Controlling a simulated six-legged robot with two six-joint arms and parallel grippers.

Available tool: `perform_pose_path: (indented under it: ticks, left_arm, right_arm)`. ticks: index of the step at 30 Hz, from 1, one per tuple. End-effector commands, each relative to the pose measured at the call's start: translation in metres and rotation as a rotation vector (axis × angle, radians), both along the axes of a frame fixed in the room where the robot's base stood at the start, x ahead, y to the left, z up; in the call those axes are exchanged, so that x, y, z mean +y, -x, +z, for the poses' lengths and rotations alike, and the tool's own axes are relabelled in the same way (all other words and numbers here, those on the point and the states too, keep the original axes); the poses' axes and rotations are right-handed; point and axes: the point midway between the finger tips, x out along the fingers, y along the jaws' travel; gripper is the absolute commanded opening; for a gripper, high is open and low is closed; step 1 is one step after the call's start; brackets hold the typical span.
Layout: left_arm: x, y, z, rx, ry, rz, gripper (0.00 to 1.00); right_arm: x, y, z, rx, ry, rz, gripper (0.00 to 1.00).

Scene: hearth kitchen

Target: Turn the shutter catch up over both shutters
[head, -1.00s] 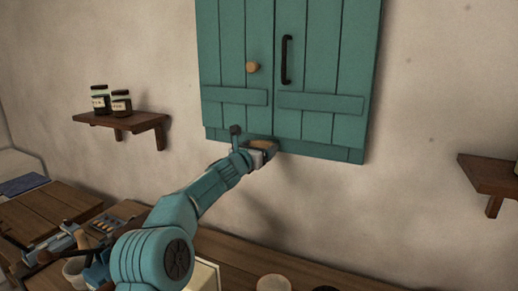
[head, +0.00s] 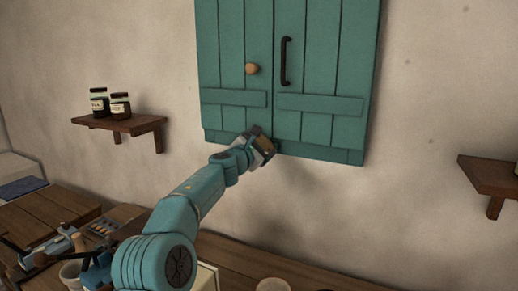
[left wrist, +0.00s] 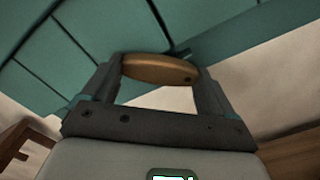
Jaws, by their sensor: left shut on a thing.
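Two teal plank shutters hang shut side by side in the head view, the left one (head: 230,45) with a round wooden knob (head: 252,69) and the right one (head: 340,60) with a black bar handle (head: 286,60). The wooden shutter catch (left wrist: 158,68) is at their bottom edge near the seam. My left gripper (head: 265,143) is shut on the catch, one finger at each end in the left wrist view. In the head view the gripper hides most of the catch, so its exact angle is hard to tell. My right gripper is not in view.
A small shelf (head: 120,124) with two jars (head: 120,105) is on the wall at left. Another shelf (head: 490,174) is at the right edge. A wooden counter (head: 245,255) runs below, with a pale round-topped thing (head: 272,285) on it. The wall around the shutters is clear.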

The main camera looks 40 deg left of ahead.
Motion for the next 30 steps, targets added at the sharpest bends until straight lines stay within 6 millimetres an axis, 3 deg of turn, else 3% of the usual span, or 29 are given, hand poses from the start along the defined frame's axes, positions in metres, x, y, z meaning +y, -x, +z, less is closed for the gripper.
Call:
perform_pose_path:
  ticks: [18,30]
  left_arm:
    - [-0.016,-0.005,0.009,0.173,-0.545,-0.006,0.32]
    - [-0.023,-0.008,0.009,0.249,-0.779,-0.009,0.32]
  right_arm:
    - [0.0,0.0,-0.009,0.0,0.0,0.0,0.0]
    - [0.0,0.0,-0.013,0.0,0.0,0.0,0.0]
